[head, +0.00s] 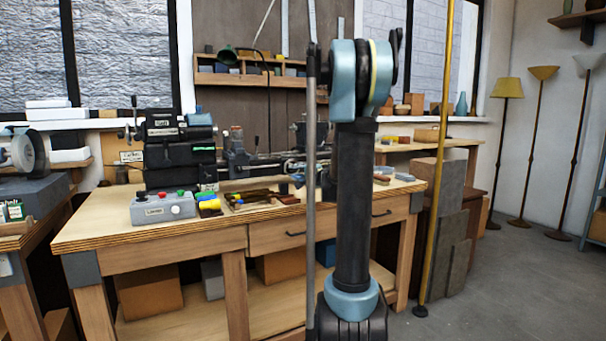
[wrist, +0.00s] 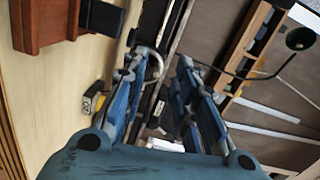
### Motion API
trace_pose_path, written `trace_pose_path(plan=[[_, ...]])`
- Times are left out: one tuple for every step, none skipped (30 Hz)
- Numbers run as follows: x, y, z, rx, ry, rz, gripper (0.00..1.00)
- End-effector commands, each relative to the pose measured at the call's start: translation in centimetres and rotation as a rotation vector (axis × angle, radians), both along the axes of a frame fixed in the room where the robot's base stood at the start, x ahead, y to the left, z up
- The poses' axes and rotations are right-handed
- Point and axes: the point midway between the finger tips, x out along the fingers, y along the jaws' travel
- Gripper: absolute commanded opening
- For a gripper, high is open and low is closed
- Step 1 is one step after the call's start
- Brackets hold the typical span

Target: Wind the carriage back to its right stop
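A small metal lathe stands on the wooden bench, with a dark headstock (head: 178,152) at the left. What looks like its carriage (head: 237,155) sits on the bed just right of the headstock. The bed (head: 268,163) runs right and passes behind my arm. In the head view my arm hides my gripper. In the wrist view my gripper (wrist: 163,62) is open, its two blue fingers apart. A curved grey metal part (wrist: 155,66), perhaps a handwheel rim, shows between the fingertips. I cannot tell whether a finger touches it. The carriage's right stop cannot be made out.
A grey control box (head: 164,207) with coloured buttons stands at the bench's front left. A tray of tools (head: 258,199) lies beside it. A reddish-brown wooden block (wrist: 52,22) is at the wrist view's upper left.

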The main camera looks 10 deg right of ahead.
Motion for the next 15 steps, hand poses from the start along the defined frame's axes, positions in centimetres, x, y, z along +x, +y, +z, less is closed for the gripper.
trace_pose_path(plan=[[1.0, -0.9, 0.0, 0.031, -0.007, -0.022, 0.27], [1.5, -1.3, 0.0, 0.047, -0.011, -0.034, 0.27], [2.0, -1.7, 0.0, 0.067, -0.015, -0.047, 0.27], [2.3, -2.1, 0.0, 0.080, -0.018, -0.056, 0.27], [2.6, -2.3, 0.0, 0.091, -0.020, -0.063, 0.27], [2.8, -2.6, 0.0, 0.101, -0.022, -0.070, 0.27], [3.0, -2.7, 0.0, 0.108, -0.024, -0.074, 0.27], [3.1, -2.8, -0.1, 0.113, -0.024, -0.076, 0.27], [3.3, -2.9, -0.1, 0.116, -0.025, -0.079, 0.27], [3.4, -2.9, -0.1, 0.118, -0.026, -0.080, 0.27], [3.5, -2.9, -0.1, 0.118, -0.026, -0.080, 0.27], [3.6, -2.8, -0.1, 0.118, -0.026, -0.080, 0.27], [3.8, -2.8, -0.1, 0.118, -0.026, -0.080, 0.27], [3.9, -2.7, -0.1, 0.117, -0.025, -0.080, 0.27], [4.2, -2.6, 0.0, 0.117, -0.025, -0.080, 0.27]])
